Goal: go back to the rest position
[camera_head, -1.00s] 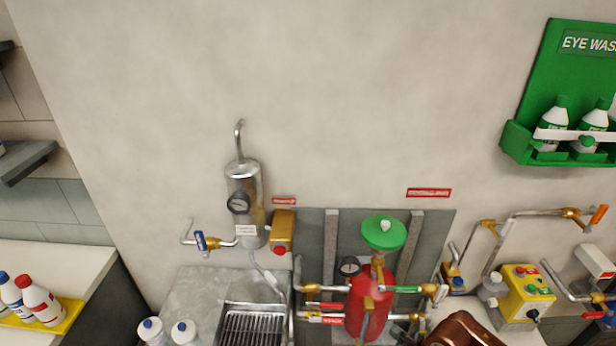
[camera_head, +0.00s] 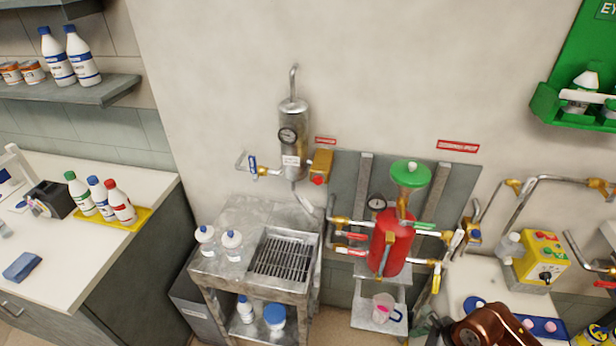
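A copper-brown arm link of mine (camera_head: 490,328) shows at the bottom edge, right of the middle, in front of the white counter. It looks like part of my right arm. A dark piece beside it on the left is cut by the bottom edge, and I cannot make out fingers or whether they are open or shut. My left arm and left gripper are not in view. I see nothing held.
A red tank (camera_head: 391,250) with pipes and a green funnel (camera_head: 410,174) stands at the centre right. Left of it is a steel cart (camera_head: 232,272) with bottles. A yellow control box (camera_head: 541,262) is at right. A yellow tray (camera_head: 128,224) holds bottles on the left counter (camera_head: 62,262).

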